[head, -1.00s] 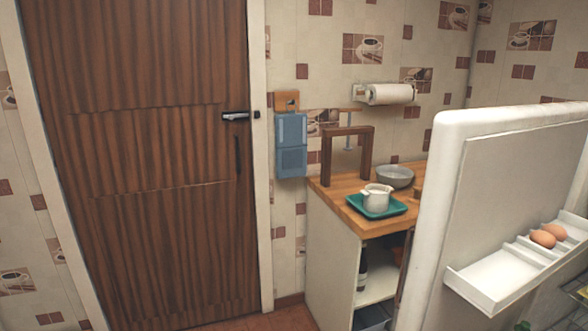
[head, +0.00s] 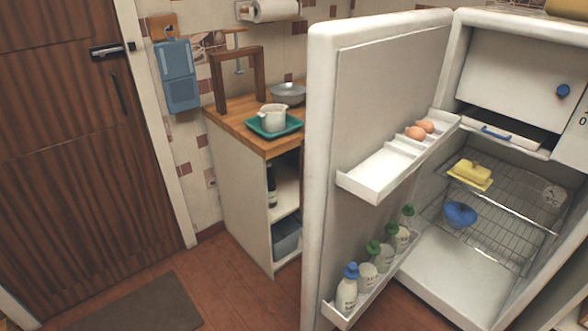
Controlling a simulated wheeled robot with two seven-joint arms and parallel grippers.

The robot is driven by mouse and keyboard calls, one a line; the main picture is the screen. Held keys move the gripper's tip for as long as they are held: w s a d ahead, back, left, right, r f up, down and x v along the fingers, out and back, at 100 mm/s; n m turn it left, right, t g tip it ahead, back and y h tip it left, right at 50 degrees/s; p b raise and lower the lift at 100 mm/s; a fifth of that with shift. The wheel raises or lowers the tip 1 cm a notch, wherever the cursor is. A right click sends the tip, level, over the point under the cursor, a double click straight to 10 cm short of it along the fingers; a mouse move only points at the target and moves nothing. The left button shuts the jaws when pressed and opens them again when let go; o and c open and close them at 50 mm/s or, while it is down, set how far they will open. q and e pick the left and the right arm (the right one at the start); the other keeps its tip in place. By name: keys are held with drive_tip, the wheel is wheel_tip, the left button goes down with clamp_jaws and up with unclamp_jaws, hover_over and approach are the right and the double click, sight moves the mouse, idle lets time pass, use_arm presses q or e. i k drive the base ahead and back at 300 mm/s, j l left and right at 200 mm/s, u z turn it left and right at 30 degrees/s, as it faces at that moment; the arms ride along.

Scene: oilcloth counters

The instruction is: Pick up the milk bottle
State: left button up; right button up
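A white bottle with a blue cap (head: 346,292) stands upright at the near end of the lower shelf of the open fridge door. Several similar pale containers with green caps stand behind it in the same shelf, among them one in the middle (head: 385,256). I cannot read any labels, so I cannot tell for certain which holds milk. Neither of my grippers shows in the head view.
The fridge door (head: 335,130) stands wide open, with eggs (head: 416,132) in its upper shelf (head: 378,170).

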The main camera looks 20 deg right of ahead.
sight(347, 288)
drive_tip(key=i+z, duration=0.15)
drive_tip(key=z, duration=1.3)
drive_tip(key=i+j+z, duration=0.15)
drive_tip(key=j+z, duration=0.75)
drive_tip(key=j, duration=0.25)
drive_tip(key=j+z, duration=0.45)
drive_tip(key=j, duration=0.85)
drive_tip(key=k+j, duration=0.15)
drive_tip(key=j, duration=0.5)
drive_tip(key=l, duration=0.35)
drive_tip(key=i+l, duration=0.15)
drive_tip(key=l, duration=0.2)
